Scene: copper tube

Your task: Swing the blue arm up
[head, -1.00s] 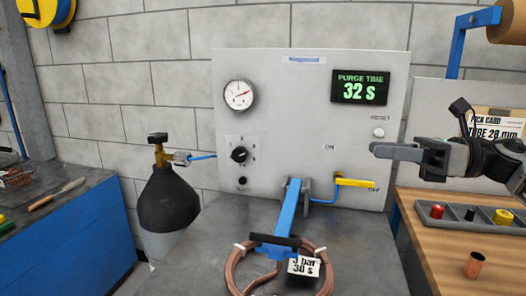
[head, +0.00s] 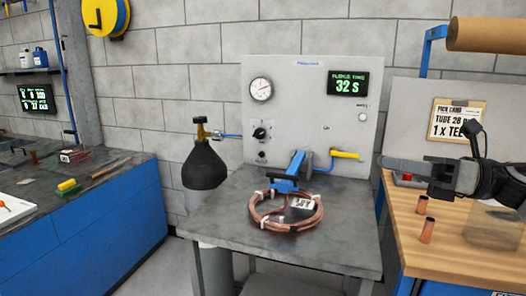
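The blue arm (head: 297,166) is hinged at the front of the grey panel and slopes down toward me. My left gripper is out of view.
The grey panel (head: 300,110) carries a gauge (head: 260,90), a display reading 32 S (head: 349,84) and a yellow lever (head: 346,154). A dark gas cylinder (head: 204,167) stands left of the bench (head: 235,227). A wooden table (head: 405,235) with short copper tubes (head: 427,230) is at the right.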

